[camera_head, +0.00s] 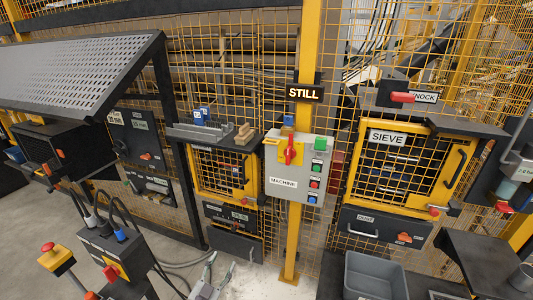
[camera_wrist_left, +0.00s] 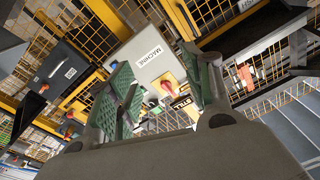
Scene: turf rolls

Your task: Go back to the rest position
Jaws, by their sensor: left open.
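My left gripper (camera_head: 222,262) shows low in the head view, pointing up, in front of the lower machine panels. Its fingers are apart, with nothing between them. In the left wrist view, the gripper (camera_wrist_left: 158,75) has its green-padded fingers spread. The grey MACHINE box (camera_head: 290,180) with a red switch handle stands on the yellow post beyond it, and the box also shows behind the fingers in the left wrist view (camera_wrist_left: 138,45). My right gripper is in neither view.
The yellow mesh SIEVE door (camera_head: 395,170) is closed at the right. A grey bin (camera_head: 375,278) stands at the lower right. A control pedestal (camera_head: 112,262) with cables stands at the lower left. Some floor shows at left.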

